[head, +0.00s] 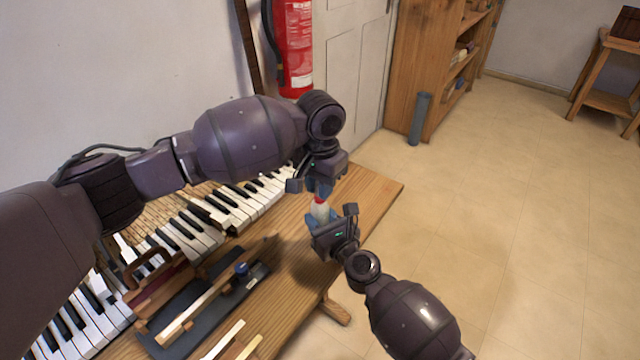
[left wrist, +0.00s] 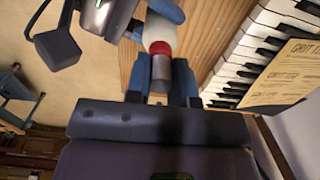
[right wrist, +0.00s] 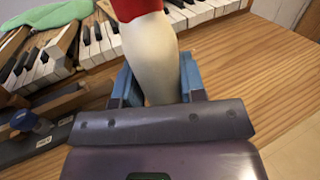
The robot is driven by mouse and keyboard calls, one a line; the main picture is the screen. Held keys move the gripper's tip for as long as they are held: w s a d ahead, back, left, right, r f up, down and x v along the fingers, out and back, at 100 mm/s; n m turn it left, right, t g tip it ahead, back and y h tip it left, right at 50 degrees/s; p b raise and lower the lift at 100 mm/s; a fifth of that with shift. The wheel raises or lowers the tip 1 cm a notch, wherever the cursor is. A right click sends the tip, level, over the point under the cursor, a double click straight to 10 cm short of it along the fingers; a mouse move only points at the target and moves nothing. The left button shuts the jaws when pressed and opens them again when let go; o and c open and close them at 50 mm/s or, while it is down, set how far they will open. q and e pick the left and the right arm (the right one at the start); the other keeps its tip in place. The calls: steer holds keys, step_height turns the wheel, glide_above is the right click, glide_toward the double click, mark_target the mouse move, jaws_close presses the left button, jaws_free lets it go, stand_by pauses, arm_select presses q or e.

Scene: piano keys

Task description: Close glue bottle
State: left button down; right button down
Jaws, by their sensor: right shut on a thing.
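The glue bottle (head: 320,208) is white with a red top and stands upright in my right gripper (head: 329,226). In the right wrist view the white body (right wrist: 152,55) sits between the blue fingers, which are shut on it. My left gripper (head: 320,186) is directly above the bottle and points down. In the left wrist view a grey cylindrical cap (left wrist: 161,72) lies between its blue fingers, which close in tightly on both sides. The cap is in line with the red top (left wrist: 160,48) and looks very near or touching it; I cannot tell which.
The wooden table (head: 375,190) carries piano keys (head: 185,235) along the wall. A dark tray (head: 175,318) with tools and a blue-topped jar (head: 242,270) stand left of my right gripper. A red extinguisher (head: 296,45) hangs behind.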

arm_select(q)
steer(key=c, duration=0.9)
jaws_free()
steer(key=shift+r, duration=0.1)
step_height(320, 180, up, 12)
steer(key=shift+f, duration=0.1)
arm_select(e)
steer(key=c, duration=0.6)
jaws_free()
